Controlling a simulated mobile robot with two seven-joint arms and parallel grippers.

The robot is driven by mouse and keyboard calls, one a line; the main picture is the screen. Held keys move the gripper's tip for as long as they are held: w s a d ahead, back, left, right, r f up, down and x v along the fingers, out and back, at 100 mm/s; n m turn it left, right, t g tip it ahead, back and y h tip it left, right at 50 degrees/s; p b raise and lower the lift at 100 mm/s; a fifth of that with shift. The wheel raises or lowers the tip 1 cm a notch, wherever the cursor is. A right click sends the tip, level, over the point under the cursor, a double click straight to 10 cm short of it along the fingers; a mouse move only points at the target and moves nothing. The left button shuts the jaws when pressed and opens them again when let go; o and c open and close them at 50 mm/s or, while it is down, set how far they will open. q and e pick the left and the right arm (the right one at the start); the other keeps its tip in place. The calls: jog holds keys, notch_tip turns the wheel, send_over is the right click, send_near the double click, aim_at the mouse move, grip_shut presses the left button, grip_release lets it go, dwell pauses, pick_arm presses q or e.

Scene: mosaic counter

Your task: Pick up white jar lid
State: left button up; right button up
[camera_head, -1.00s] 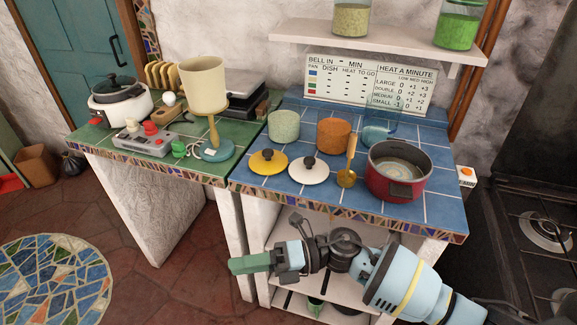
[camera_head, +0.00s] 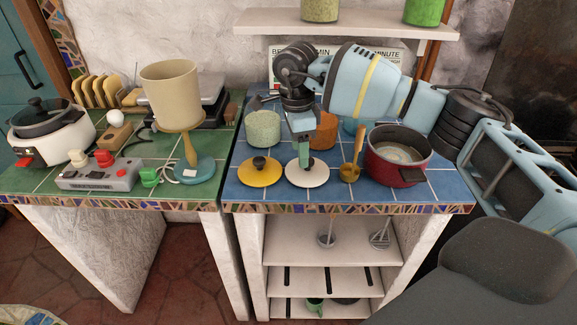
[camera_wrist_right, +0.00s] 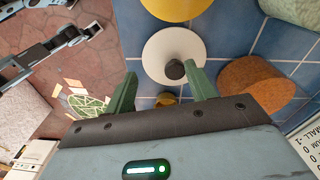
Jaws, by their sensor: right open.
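The white jar lid (camera_head: 318,176) is a flat disc on the blue tiled counter. In the right wrist view the white lid (camera_wrist_right: 157,50) shows its dark round knob (camera_wrist_right: 174,69). My right gripper (camera_head: 304,163) reaches down over the lid from behind, and its fingers hide the knob in the head view. In the right wrist view my right gripper (camera_wrist_right: 163,77) is open and empty, with the knob showing between its green fingertips, nearer the right-hand one. I cannot tell how far above the lid the fingertips are. My left gripper is not in view.
A yellow lid (camera_head: 260,173) lies just left of the white one. A pale jar (camera_head: 263,128) and an orange jar (camera_head: 324,133) stand behind. A gold ladle (camera_head: 350,170) and a red pot (camera_head: 396,171) are to the right. A shelf (camera_head: 350,24) hangs above.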

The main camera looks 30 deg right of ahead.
jog(key=shift+w+d+r+h, duration=0.3)
jog(key=shift+w+d+r, duration=0.3)
jog(key=shift+d, duration=0.2)
jog(key=shift+d+r, duration=0.2)
jog(key=shift+r, duration=0.1)
jog(key=shift+s+r, duration=0.1)
jog(key=shift+r, duration=0.05)
jog(key=shift+s, duration=0.15)
jog(key=shift+d+f, duration=0.1)
jog(key=shift+f, duration=0.2)
jog(key=shift+d+f, duration=0.1)
jog(key=shift+f, duration=0.8)
jog(key=shift+d+f, duration=0.2)
jog(key=shift+f, duration=1.15)
jog(key=shift+d+f, duration=0.15)
jog(key=shift+f, duration=1.2)
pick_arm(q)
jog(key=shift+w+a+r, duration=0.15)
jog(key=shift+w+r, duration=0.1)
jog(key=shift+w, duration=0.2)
pick_arm(e)
jog(key=c, duration=1.1)
